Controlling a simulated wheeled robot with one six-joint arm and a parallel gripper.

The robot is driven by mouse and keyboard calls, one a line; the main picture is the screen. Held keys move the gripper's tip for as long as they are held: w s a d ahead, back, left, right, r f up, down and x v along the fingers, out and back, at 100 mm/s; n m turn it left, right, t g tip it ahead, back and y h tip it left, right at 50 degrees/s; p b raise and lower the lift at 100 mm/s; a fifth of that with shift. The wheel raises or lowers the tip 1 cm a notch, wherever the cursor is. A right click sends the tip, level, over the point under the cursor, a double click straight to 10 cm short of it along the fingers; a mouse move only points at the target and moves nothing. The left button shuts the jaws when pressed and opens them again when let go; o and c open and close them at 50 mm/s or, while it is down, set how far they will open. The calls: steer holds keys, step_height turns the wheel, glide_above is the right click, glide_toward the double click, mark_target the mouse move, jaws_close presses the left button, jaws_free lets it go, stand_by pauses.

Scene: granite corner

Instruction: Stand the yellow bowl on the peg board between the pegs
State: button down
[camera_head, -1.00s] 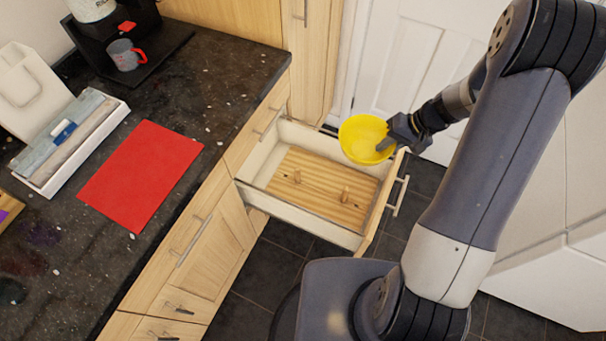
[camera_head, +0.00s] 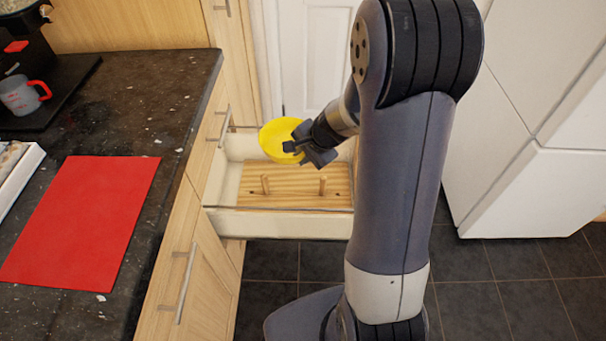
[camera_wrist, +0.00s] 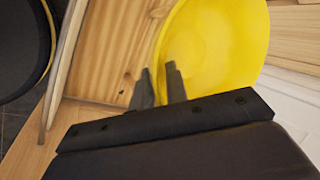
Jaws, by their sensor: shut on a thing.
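The yellow bowl (camera_head: 277,137) is at the far end of the open drawer in the head view, above or beside the peg board. My gripper (camera_head: 294,147) is shut on its near right rim. In the wrist view the bowl (camera_wrist: 222,45) fills the upper right, and the jaws (camera_wrist: 160,85) are at its edge. The wooden peg board (camera_head: 292,199) lies in the drawer, with two upright pegs (camera_head: 323,186) visible. The board's wood (camera_wrist: 110,45) also shows left of the bowl in the wrist view. I cannot tell whether the bowl touches the board.
The open drawer (camera_head: 278,223) has pale walls around the board. The dark counter (camera_head: 150,125) on the left holds a red sheet (camera_head: 85,215) and a grey mug with a red handle (camera_head: 22,95). A white door (camera_head: 305,50) stands behind. Dark floor tiles are clear at lower right.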

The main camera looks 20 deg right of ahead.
steer(key=shift+w+f+m+h+b, duration=0.1)
steer(key=shift+f+m+h+b, duration=0.3)
steer(key=shift+f+m+b, duration=0.45)
steer(key=shift+d+f+m+b, duration=0.1)
steer(key=shift+m+b, duration=0.2)
steer(key=shift+m, duration=0.15)
step_height(320, 180, down, 19)
steer(key=b, duration=1.8)
steer(key=shift+f, duration=0.2)
steer(key=c, duration=1.3)
jaws_free()
